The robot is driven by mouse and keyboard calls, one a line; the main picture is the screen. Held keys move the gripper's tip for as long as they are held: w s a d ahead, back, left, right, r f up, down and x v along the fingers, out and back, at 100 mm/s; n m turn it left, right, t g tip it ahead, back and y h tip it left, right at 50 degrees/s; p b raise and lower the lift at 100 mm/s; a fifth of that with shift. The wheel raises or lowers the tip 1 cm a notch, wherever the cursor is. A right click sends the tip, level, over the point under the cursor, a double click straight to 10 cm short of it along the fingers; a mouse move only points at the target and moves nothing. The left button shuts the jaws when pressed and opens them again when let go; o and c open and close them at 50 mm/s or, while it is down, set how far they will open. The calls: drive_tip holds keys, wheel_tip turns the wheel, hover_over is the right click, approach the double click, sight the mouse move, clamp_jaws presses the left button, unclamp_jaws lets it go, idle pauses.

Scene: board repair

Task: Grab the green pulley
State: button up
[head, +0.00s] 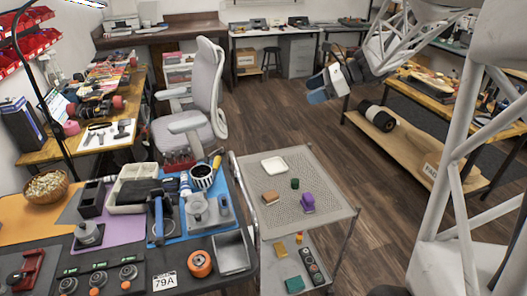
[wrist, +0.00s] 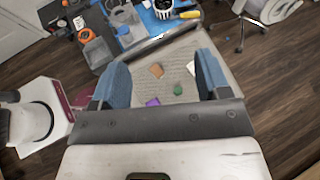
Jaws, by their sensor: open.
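The green pulley (head: 295,184) is a small dark green piece on the upper shelf of a mesh-topped cart (head: 330,212). It lies between a white dish (head: 274,166) and a purple part (head: 308,202). In the wrist view the green pulley (wrist: 178,90) shows small and far off, between the blue fingers. My gripper (head: 318,90) is open and empty, high above the floor and well behind the cart in the head view. In the wrist view my gripper (wrist: 158,78) has its two fingers wide apart.
A brown block (head: 270,198) sits on the same shelf, left of the green pulley. The lower shelf holds several small parts, among them a green box (head: 294,284). A cluttered workbench (head: 120,262) stands left of the cart, with an office chair (head: 195,110) behind. Open floor lies right of the cart.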

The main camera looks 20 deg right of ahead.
drive_tip(key=w+d+f+m+t, duration=0.1)
drive_tip(key=w+d+m+t, duration=0.15)
drive_tip(key=d, duration=0.35)
approach(296, 181)
drive_tip(key=shift+w+a+f+m+g+y, duration=0.15)
drive_tip(key=shift+w+a+f+g, duration=0.1)
drive_tip(key=shift+w+a, duration=0.15)
drive_tip(key=shift+w+a+f+m+g+y, duration=0.15)
drive_tip(key=shift+w+a+f, duration=0.15)
drive_tip(key=shift+a, duration=0.2)
drive_tip(key=shift+x, duration=1.3)
drive_tip(key=shift+x, duration=2.6)
drive_tip(key=shift+w, duration=0.1)
